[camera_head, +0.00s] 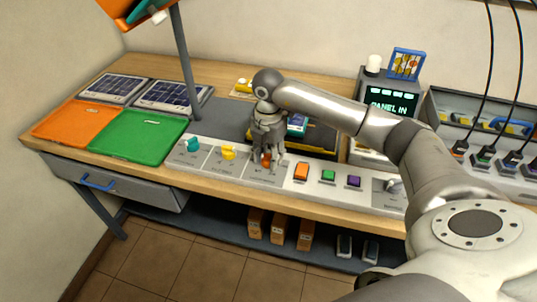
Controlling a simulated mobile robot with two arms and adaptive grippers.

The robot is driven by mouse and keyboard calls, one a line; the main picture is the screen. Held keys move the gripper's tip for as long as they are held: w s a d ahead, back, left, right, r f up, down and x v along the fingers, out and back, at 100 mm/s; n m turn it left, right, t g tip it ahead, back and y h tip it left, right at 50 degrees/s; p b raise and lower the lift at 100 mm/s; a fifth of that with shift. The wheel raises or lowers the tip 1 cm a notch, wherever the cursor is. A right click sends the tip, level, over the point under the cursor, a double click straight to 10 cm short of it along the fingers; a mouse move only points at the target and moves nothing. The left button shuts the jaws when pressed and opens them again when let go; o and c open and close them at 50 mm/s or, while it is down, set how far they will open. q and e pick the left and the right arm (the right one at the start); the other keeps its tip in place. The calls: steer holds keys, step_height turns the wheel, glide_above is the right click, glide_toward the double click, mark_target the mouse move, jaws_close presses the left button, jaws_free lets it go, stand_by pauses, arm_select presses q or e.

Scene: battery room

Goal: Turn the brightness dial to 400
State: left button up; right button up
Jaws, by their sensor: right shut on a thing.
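A pale control strip (215,167) runs along the front of the wooden bench. On it stand a teal dial (193,145), a yellow dial (228,153) and, to their right, an orange-red dial (266,159). My right gripper (268,157) points down over the strip and is shut on the orange-red dial, whose upper part is mostly hidden by the fingers. The labels and scale marks are too small to read, so I cannot tell which dial is brightness or its setting. My left gripper is not in view.
Orange (300,172), green (328,175) and purple (353,181) buttons sit right of the gripper. Orange (72,121) and green (140,137) trays lie left. A lamp post (186,65) rises behind. A screen unit (388,108) stands behind my right arm.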

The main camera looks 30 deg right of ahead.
mark_target(268, 155)
steer(key=shift+r+m, duration=0.15)
steer(key=shift+m, duration=0.35)
steer(key=o, duration=1.1)
steer(key=shift+c, duration=0.2)
step_height(268, 155, up, 12)
stand_by(0.3)
